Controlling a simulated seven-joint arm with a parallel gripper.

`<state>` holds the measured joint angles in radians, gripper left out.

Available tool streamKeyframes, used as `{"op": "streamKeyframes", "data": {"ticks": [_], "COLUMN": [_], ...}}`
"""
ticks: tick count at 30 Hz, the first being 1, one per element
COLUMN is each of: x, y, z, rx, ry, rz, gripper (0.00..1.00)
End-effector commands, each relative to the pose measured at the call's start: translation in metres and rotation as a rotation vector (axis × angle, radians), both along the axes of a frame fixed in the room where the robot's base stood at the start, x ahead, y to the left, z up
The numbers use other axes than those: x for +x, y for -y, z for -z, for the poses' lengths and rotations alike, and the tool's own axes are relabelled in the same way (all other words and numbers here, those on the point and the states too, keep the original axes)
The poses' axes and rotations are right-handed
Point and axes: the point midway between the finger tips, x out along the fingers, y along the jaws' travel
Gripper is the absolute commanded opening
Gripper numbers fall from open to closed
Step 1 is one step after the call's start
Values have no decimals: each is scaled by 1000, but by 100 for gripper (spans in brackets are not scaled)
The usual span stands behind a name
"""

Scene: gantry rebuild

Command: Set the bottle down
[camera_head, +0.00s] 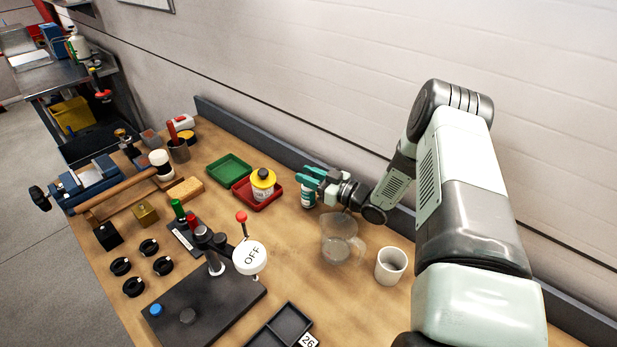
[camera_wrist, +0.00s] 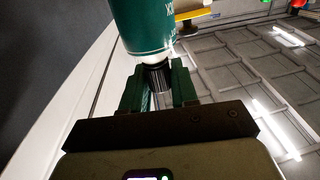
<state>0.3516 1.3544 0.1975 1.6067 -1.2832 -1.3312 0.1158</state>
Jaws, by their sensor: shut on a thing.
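The bottle (camera_head: 307,196) has a white body with a teal-green label and hangs or stands below my gripper, close to the red tray's right side. In the wrist view the green label of the bottle (camera_wrist: 140,25) fills the top, with its ribbed black cap between the fingers. My gripper (camera_head: 312,180) is shut on the cap end. The fingers also show in the wrist view (camera_wrist: 157,85). The bottle looks about upright. Its base is close to the wooden bench (camera_head: 290,243); I cannot tell whether it touches.
A clear jug (camera_head: 339,243) and a white mug (camera_head: 391,265) stand to the right, nearer the camera. A low ledge runs behind.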

Motion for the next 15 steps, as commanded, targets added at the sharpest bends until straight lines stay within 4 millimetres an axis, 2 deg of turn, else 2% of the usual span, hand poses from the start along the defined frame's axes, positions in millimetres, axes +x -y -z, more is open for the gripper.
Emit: {"op": "streamKeyframes", "data": {"ticks": [11,12,15], "x": [0,0,0], "y": [0,0,0], "z": [6,6,6], "rx": [1,1,0], "ry": [1,1,1], "rz": [0,0,0], "gripper": [0,31,47]}}
